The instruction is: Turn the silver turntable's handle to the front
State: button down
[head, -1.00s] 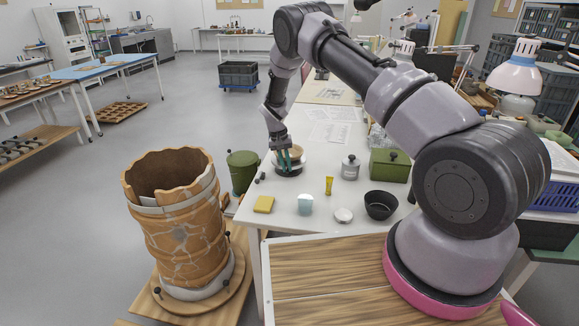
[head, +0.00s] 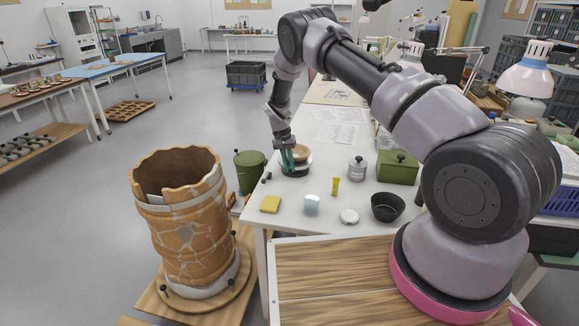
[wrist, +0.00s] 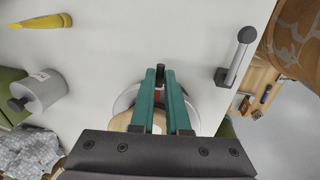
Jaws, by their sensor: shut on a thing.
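The silver turntable (wrist: 124,101) is a small round disc on the white table, and it also shows in the head view (head: 297,173). A tan bowl (head: 301,153) sits on top of it. In the wrist view, the bowl (wrist: 122,122) is partly hidden behind my fingers. My gripper (wrist: 160,76) has green fingers, which also show in the head view (head: 288,160) at the turntable's left side. The fingers are shut on the turntable's dark handle (wrist: 160,70), whose tip shows between the fingertips. Most of the handle is hidden.
A grey lidded jar (head: 357,170), a green box (head: 397,168), a yellow tube (head: 336,187), a yellow block (head: 270,204) and a black bowl (head: 387,207) share the table. A black-and-grey tool (wrist: 236,57) lies near the table edge. A large cracked vessel (head: 185,225) stands left.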

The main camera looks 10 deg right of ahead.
jog(key=c, duration=0.9)
grip_release()
jog(key=shift+r, duration=0.1)
jog(key=r, duration=0.3)
jog(key=a+r, duration=0.1)
jog(key=r, duration=0.3)
jog(key=a+r, duration=0.1)
jog(key=r, duration=0.2)
jog(key=shift+w+r, duration=0.25)
jog(key=shift+w, duration=0.1)
jog(key=shift+r, duration=0.1)
